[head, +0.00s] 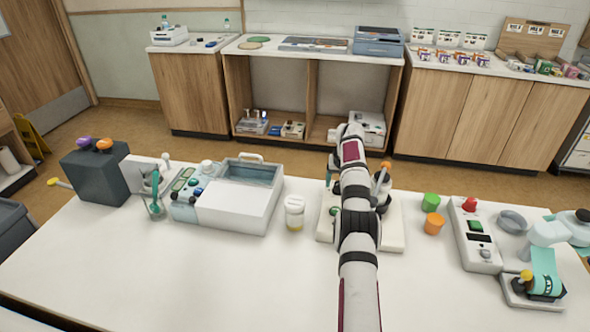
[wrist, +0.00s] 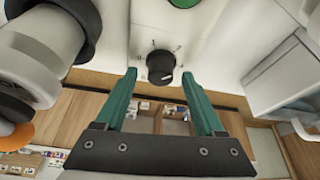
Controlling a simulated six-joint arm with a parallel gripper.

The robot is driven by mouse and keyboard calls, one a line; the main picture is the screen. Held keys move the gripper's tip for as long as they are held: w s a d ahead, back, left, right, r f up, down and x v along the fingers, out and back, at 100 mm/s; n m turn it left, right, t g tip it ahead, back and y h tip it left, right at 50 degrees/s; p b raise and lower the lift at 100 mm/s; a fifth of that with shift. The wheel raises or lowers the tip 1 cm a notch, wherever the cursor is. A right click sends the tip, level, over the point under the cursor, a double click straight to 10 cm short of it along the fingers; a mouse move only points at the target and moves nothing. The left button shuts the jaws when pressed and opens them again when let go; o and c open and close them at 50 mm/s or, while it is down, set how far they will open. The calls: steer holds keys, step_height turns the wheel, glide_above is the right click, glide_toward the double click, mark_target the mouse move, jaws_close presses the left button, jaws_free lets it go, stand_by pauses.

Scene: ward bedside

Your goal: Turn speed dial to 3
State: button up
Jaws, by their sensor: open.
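The speed dial (wrist: 161,66) is a small black knob with a white pointer line, on a pale panel with small marks around it. I cannot tell how far the tips are from the panel. A green button (wrist: 185,2) sits at the wrist view's top edge.
A white bottle (head: 294,213) and a white machine with a clear lid (head: 252,172) stand left of the device. The front of the table is clear.

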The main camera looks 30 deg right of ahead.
steer(key=v, duration=1.6)
steer(key=s+a+r+y, duration=0.1)
steer(key=a+r, duration=0.1)
steer(key=a, duration=0.7)
steer(key=s+a+r+y, duration=0.1)
steer(key=s+a+r, duration=0.1)
steer(key=a, duration=0.6)
steer(key=shift+s+a+n+g, duration=0.25)
steer(key=shift+a+n+g, duration=0.05)
steer(key=shift+a, duration=0.1)
steer(key=d+f+m+h, duration=0.2)
steer(key=d+f+h, duration=0.35)
steer(key=d, duration=0.65)
steer(key=w+d+f+t, duration=0.1)
steer(key=w+d+f, duration=0.2)
steer(key=f, duration=0.2)
steer(key=w+d+f+t, duration=0.1)
steer(key=w+d+f, duration=0.2)
steer(key=f, duration=0.1)
steer(key=w+d+f+t, duration=0.1)
steer(key=w+d+f, duration=0.2)
steer(key=d+f, duration=0.1)
steer(key=shift+f, duration=0.8)
jaws_close()
